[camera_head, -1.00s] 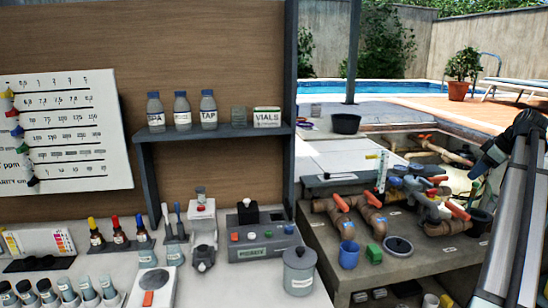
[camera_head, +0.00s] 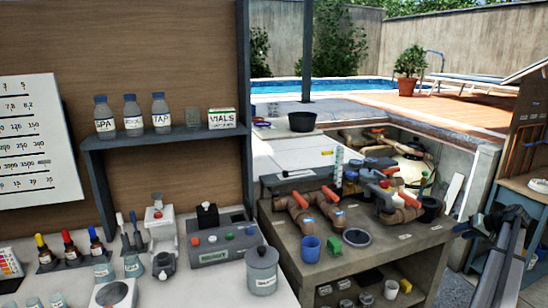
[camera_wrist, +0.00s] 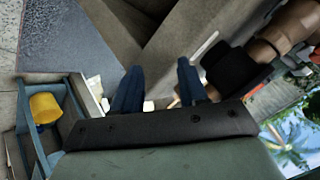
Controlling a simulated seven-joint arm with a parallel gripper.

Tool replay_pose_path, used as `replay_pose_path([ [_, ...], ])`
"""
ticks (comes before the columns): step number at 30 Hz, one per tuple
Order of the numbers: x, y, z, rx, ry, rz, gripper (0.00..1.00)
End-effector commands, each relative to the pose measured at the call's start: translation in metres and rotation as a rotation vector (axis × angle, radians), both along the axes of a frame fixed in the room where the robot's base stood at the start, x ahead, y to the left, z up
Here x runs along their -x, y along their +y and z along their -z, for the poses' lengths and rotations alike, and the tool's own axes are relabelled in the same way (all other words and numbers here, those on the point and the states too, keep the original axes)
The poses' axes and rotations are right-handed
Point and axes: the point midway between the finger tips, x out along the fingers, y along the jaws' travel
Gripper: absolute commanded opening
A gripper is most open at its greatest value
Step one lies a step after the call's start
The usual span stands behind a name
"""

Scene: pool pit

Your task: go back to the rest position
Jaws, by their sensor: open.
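My gripper shows in the wrist view (camera_wrist: 158,84) with its two dark blue fingers apart and nothing between them. In the head view, my arm is at the lower right edge, in front of the blue-grey stand and right of the pipe bench; the fingertips cannot be made out clearly there. The wrist view looks past the fingers at grey surfaces and edges.
The pipe bench (camera_head: 390,255) carries pipes, a blue cup (camera_head: 310,249) and a green block (camera_head: 328,236). A lidded grey pot (camera_head: 262,272) stands on the white counter. The blue-grey stand (camera_head: 522,196) is at the right. In the wrist view, a yellow container (camera_wrist: 45,108) sits at left.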

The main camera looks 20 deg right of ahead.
Motion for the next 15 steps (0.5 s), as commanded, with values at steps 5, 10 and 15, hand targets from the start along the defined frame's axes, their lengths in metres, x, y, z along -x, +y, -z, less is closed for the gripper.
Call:
replay_pose_path([
  [5, 0.023, -0.017, 0.076, -0.138, 0.002, 0.172, 0.43],
  [10, 0.013, 0.018, 0.147, -0.226, 0.049, 0.23, 0.43],
  [15, -0.015, 0.091, 0.21, -0.267, 0.141, 0.194, 0.43],
])
